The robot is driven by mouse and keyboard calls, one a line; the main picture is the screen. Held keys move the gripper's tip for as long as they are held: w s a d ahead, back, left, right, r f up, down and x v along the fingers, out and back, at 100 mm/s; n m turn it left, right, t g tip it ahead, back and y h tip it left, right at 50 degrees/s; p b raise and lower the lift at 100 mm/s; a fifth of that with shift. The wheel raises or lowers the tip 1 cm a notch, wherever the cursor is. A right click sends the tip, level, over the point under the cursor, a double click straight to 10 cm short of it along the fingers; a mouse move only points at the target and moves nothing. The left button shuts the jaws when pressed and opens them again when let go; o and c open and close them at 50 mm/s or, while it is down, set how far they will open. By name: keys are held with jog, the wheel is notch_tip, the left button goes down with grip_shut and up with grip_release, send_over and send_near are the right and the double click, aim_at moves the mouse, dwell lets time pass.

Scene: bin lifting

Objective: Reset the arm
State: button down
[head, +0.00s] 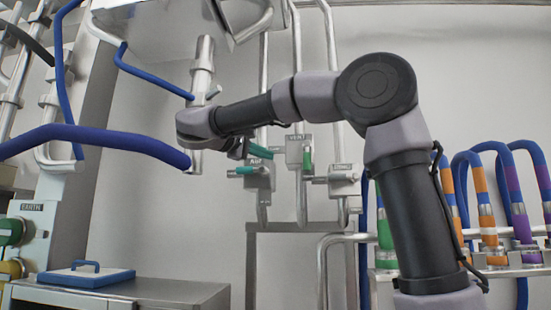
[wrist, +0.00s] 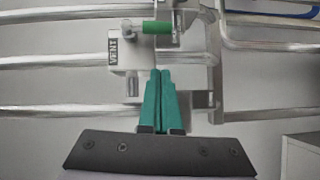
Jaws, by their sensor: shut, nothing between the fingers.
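My arm, grey and black, rises at the right of the head view, bends at a high elbow and reaches left. My gripper (head: 268,153) has teal fingers and points toward the wall valves. In the wrist view my gripper (wrist: 161,74) is shut, with both fingers together and nothing between them. A valve with a green handle (wrist: 158,27) and a VENT label plate (wrist: 125,52) is just beyond the fingertips. Whether the fingertips touch the plate is unclear. In the head view the green VENT handle (head: 308,161) hangs to the right of my gripper.
Steel pipes (head: 330,62) run down the wall. A blue hose (head: 95,138) and a steel cylinder (head: 202,70) are left of my wrist. Banded hoses (head: 484,205) stand at right. A steel cabinet (head: 150,292) carries a blue-and-white lid (head: 87,274) at lower left.

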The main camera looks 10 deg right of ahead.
jog(key=s+d+f+g+y, duration=0.25)
jog(key=s+d+f, duration=0.2)
jog(key=f, duration=0.35)
jog(key=s+d+f+g+y, duration=0.2)
jog(key=s+d+f+y, duration=0.15)
jog(key=d+f, duration=0.35)
jog(key=s+a+f+m+t+y, duration=0.1)
jog(key=s+f+m+y, duration=0.4)
jog(key=f, duration=0.3)
jog(key=s+a+f+m+t+y, duration=0.1)
jog(key=s+a+f+m+y, duration=0.1)
jog(key=s+f+m+y, duration=0.3)
notch_tip(320, 180, down, 4)
jog(key=shift+s+r, duration=0.1)
jog(key=shift+s, duration=0.35)
